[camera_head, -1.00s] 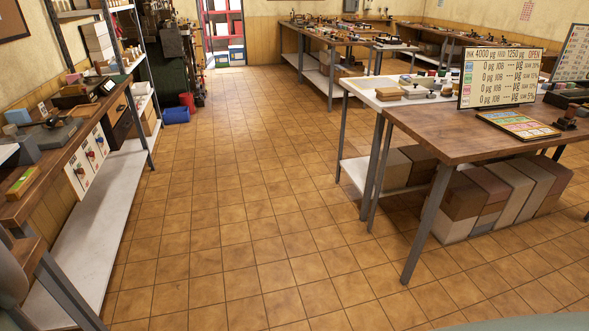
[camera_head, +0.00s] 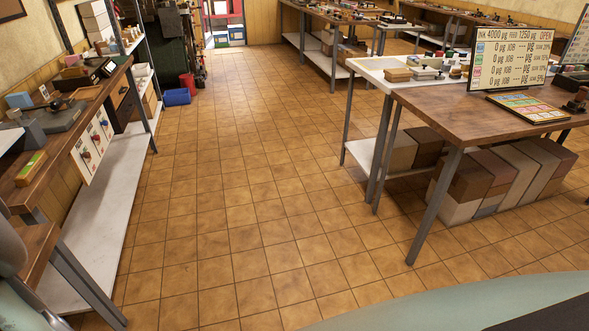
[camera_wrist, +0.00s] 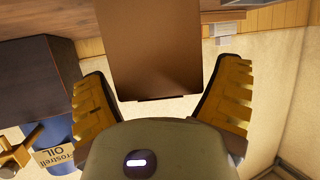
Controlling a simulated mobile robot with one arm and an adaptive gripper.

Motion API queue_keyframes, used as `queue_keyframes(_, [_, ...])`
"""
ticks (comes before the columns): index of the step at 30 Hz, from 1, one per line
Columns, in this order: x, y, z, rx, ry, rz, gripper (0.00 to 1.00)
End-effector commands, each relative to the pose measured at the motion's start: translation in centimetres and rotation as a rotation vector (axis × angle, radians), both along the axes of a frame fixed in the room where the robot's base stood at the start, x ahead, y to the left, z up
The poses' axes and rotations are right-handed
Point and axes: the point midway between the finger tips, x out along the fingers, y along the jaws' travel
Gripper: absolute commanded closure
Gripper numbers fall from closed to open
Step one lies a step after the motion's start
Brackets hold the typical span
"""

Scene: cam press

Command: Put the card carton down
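A plain brown card carton (camera_wrist: 155,50) fills the upper middle of the wrist view and runs out of the top edge. Its near edge lies close to the palm of my gripper (camera_wrist: 160,85). The yellow ribbed fingers stand on either side of the carton and appear to hold it, though the contact is hard to see. The far end of the carton is out of view. Neither the gripper nor this carton can be made out in the head view.
A wooden table (camera_head: 440,105) with a price screen (camera_head: 515,60) stands right, boxes (camera_head: 495,180) beneath it. A workbench (camera_head: 60,125) runs along the left. The tiled floor (camera_head: 240,200) between is clear. A blue oil can (camera_wrist: 58,150) shows lower left in the wrist view.

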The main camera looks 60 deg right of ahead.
Motion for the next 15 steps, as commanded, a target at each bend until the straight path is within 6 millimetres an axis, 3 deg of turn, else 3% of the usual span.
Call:
queue_keyframes(3, [-0.02,0.03,0.01,0.0,0.0,0.001,0.0])
queue_keyframes(15, [-0.15,-0.63,0.2,0.002,-0.001,-0.002,0.0])
